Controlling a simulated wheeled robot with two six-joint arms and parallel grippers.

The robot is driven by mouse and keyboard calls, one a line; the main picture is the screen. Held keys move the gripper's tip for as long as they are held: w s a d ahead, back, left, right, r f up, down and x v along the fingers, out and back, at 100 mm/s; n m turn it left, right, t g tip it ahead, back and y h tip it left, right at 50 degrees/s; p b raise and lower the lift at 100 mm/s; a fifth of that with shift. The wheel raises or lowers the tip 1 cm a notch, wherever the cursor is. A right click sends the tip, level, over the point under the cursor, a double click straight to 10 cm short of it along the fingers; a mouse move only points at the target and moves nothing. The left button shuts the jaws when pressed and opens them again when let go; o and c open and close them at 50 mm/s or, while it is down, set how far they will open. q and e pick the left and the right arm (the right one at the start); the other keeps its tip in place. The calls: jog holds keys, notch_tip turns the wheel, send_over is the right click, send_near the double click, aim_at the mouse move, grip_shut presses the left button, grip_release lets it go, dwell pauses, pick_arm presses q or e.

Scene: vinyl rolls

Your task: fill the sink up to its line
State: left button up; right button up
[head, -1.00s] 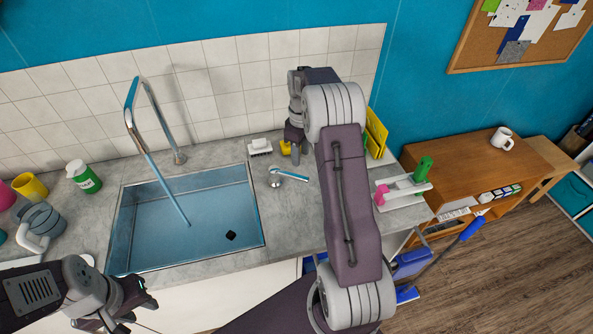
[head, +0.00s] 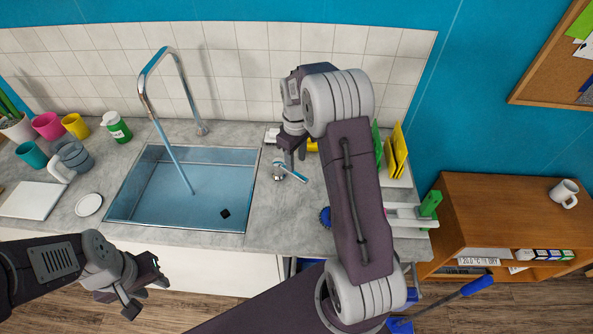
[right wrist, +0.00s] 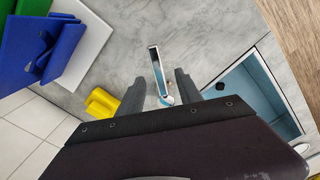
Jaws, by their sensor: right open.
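The sink (head: 128,196) is set in the grey counter, with a black plug-like piece (head: 225,213) on its floor. A blue stream runs from the tall chrome tap (head: 143,90) into it. The water level and any fill line are not clear. The tap's lever (head: 292,173) stands on the counter right of the sink. My right gripper (head: 290,158) is open just above the lever. In the right wrist view the lever (right wrist: 157,70) shows between its two spread fingers (right wrist: 160,88), with no clear contact. My left gripper (head: 140,288) is open and empty, low in front of the counter.
Mugs (head: 48,126), a green-and-white bottle (head: 116,127) and a white board (head: 32,200) stand left of the sink. A yellow object (right wrist: 102,102) lies close to my right gripper. A rack with green and yellow boards (head: 396,152) stands right of my right arm.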

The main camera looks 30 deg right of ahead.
aim_at(299, 174)
jog(key=f, duration=0.4)
jog(key=s+d+f, duration=0.1)
jog(key=shift+d+f+p, duration=0.1)
jog(key=shift+f+p, duration=0.2)
jog(key=shift+f, duration=0.1)
jog(key=shift+w+a+f, duration=0.25)
jog(key=shift+w+f, duration=0.05)
jog(key=shift+w, duration=0.05)
jog(key=shift+s+d, duration=0.15)
jog(key=shift+s, duration=0.05)
grip_shut()
jog(key=shift+w+r, duration=0.1)
jog(key=shift+r, duration=0.05)
